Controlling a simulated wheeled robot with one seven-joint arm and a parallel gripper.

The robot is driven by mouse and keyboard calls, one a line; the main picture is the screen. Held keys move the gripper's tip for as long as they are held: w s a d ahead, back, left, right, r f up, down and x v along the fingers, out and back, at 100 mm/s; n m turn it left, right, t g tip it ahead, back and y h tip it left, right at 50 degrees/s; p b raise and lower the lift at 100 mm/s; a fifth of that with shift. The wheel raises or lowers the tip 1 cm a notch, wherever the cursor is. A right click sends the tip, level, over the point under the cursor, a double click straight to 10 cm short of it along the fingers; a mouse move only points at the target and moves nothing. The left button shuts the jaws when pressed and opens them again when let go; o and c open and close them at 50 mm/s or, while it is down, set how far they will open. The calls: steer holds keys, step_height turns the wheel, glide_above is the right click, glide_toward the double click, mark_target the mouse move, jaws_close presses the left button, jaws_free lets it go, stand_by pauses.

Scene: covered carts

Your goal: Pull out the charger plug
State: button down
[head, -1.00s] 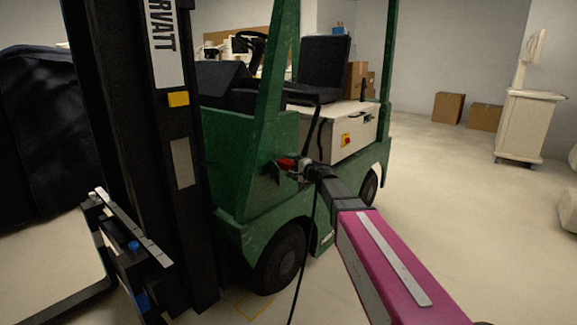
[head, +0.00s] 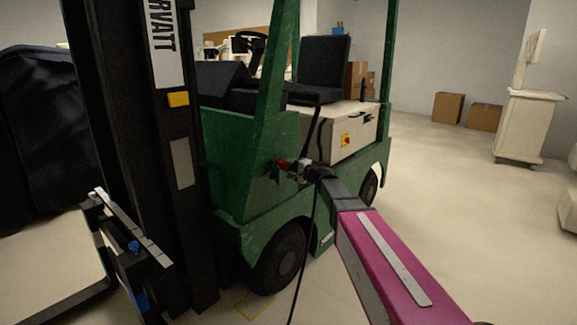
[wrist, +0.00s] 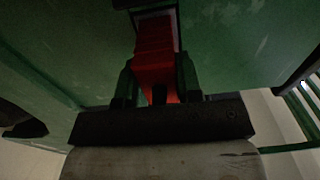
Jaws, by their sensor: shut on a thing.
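The red charger plug (head: 283,164) is at the side of the green forklift (head: 235,165), in front of my gripper (head: 297,168). In the wrist view the plug (wrist: 155,50) runs up to a grey-framed socket (wrist: 157,13) on the green panel. The dark fingers of my gripper (wrist: 156,82) stand on both sides of the plug's near end, shut on it. The plug's far end is hidden in the socket frame, so I cannot tell how deep it sits. A black cable (head: 315,220) hangs down by my gripper to the floor.
The forklift's black mast (head: 140,150) and a fork carriage (head: 130,250) stand at the left. A front wheel (head: 284,260) is below the plug. The floor at the right is free, up to a white cart (head: 530,125) and cardboard boxes (head: 447,107).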

mark_target(292, 168)
steer(key=shift+x, duration=1.35)
steer(key=shift+s+d+f+g, duration=0.3)
steer(key=shift+s, duration=0.15)
steer(key=shift+s+d+f, duration=0.1)
steer(key=shift+s+d, duration=0.05)
steer(key=shift+d, duration=0.1)
steer(key=shift+v, duration=2)
steer(key=shift+v, duration=1.05)
